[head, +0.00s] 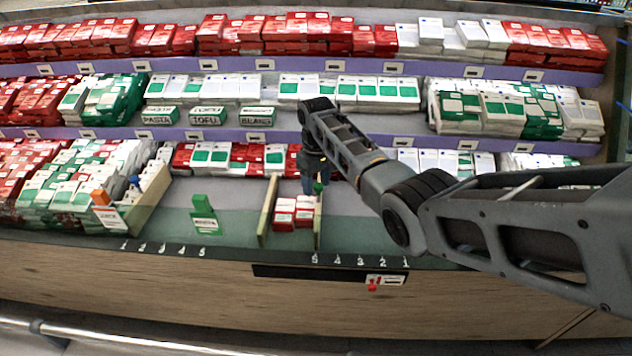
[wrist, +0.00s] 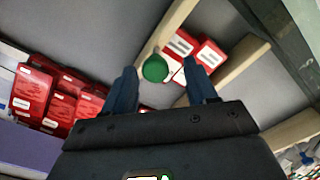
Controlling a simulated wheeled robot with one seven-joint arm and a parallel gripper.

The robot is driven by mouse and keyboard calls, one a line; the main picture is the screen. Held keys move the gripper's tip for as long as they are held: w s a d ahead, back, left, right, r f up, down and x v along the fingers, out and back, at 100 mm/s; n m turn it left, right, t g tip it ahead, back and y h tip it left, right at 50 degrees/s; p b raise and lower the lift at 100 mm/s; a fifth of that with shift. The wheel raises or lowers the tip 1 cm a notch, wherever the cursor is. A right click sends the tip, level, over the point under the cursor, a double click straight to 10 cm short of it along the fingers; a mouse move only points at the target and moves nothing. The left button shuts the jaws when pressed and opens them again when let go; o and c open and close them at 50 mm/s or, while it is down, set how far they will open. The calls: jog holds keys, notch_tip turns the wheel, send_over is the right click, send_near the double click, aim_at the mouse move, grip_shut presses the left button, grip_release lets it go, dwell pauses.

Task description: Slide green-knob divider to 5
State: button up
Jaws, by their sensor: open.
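The green-knob divider (head: 318,225) is a pale upright panel on the bottom shelf. Its front end is close to the 5 mark (head: 315,258) of the right-hand number row. Its green knob (wrist: 155,68) shows between my fingers in the wrist view, with a gap visible to each finger. My gripper (wrist: 160,68) is open over the back end of the divider. In the head view my gripper (head: 314,187) points down and partly hides the knob. The divider also shows in the wrist view (wrist: 178,22).
Red boxes (head: 284,218) lie between this divider and another pale divider (head: 266,215) to its left. A green sign (head: 203,213) stands between. The shelf right of the green-knob divider is bare (head: 350,225).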

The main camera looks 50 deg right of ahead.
notch_tip(320, 180, up, 8)
jog(key=shift+f, duration=0.1)
dwell(0.4)
jog(key=shift+p, duration=0.3)
